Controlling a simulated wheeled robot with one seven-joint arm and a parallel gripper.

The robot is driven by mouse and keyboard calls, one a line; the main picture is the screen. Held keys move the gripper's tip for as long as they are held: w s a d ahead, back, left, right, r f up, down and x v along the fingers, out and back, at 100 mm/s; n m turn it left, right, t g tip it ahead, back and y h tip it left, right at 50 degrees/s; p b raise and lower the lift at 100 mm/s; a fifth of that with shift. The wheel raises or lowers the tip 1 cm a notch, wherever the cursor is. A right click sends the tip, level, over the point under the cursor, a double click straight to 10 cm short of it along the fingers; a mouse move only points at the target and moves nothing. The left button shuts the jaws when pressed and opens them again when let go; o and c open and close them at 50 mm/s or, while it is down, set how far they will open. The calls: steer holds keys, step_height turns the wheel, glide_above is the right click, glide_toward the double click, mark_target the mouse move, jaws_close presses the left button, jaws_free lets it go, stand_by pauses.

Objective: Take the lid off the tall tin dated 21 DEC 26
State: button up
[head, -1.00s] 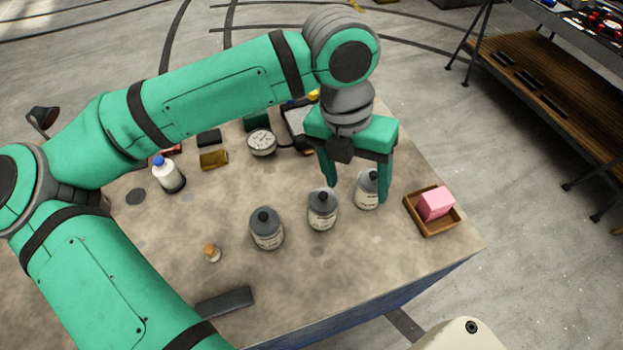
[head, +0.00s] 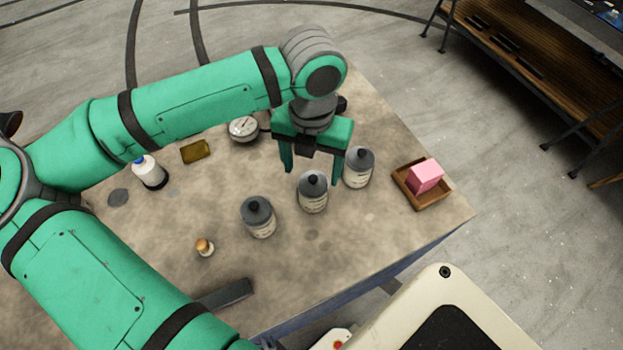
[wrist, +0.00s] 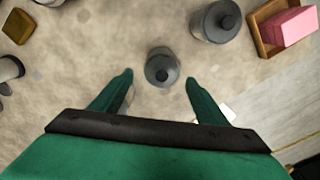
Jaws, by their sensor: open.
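Three grey-lidded tins with black knobs and pale labels stand upright in a slanting row on the bench: the left tin (head: 258,218), the middle tin (head: 312,194) and the right tin (head: 358,169). Their label print is too small to read, so I cannot tell which is dated 21 DEC 26. My gripper (head: 312,177) is open and empty, pointing down by the middle tin. In the wrist view, the middle tin's lid (wrist: 162,68) lies between the fingertips (wrist: 158,77), with gaps on both sides. The right tin (wrist: 216,23) stands beyond; the left tin is mostly hidden by a finger.
A wooden tray (head: 436,201) with a pink block (head: 425,176) is right of the tins. A small cork-topped jar (head: 204,247), a white bottle (head: 149,172), a brass block (head: 195,152) and a gauge (head: 243,129) stand left or behind. The bench front (head: 330,255) is partly clear.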

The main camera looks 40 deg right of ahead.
mark_target(313, 178)
steer(key=shift+s+d+f, duration=0.1)
steer(key=shift+f, duration=0.5)
steer(key=shift+s+d+f, duration=0.1)
steer(key=shift+f, duration=0.85)
steer(key=shift+w+a, duration=0.1)
steer(key=shift+a, duration=0.05)
steer(key=c, duration=1.1)
steer(key=shift+r, duration=0.1)
